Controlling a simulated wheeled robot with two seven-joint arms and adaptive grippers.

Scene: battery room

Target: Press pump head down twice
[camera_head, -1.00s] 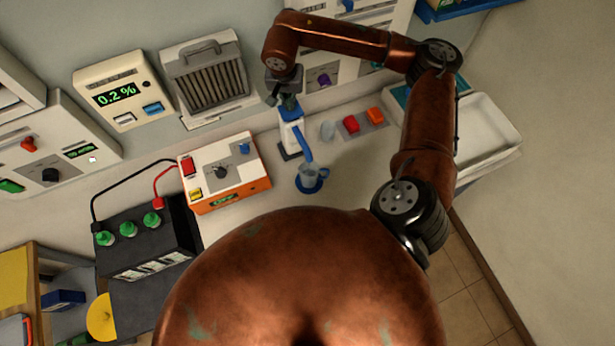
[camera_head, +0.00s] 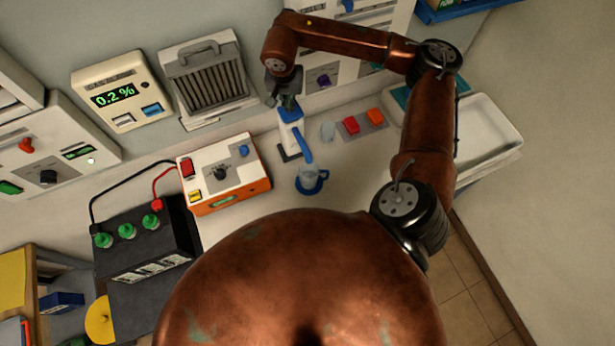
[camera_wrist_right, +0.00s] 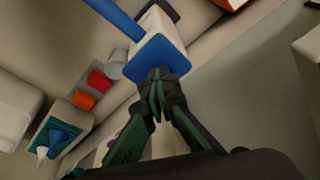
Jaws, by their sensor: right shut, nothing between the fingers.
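The pump bottle (camera_head: 291,138) stands upright on the counter, with a white body and a dark base. Its blue pump head (camera_head: 290,115) has a long blue spout (camera_head: 306,155) pointing toward a glass cup (camera_head: 308,175) on a blue saucer (camera_head: 319,187). My right gripper (camera_head: 288,103) is shut and empty, right at the pump head. In the right wrist view its closed fingertips (camera_wrist_right: 158,78) meet the edge of the blue pump head (camera_wrist_right: 157,55); I cannot tell whether they press on it. My left gripper is out of view.
A clear container (camera_head: 328,131) and red (camera_head: 351,124) and orange (camera_head: 375,116) blocks sit right of the pump. An orange-and-white control box (camera_head: 224,172) stands to its left. A white tray (camera_head: 487,140) is at the right. The counter around the cup is fairly clear.

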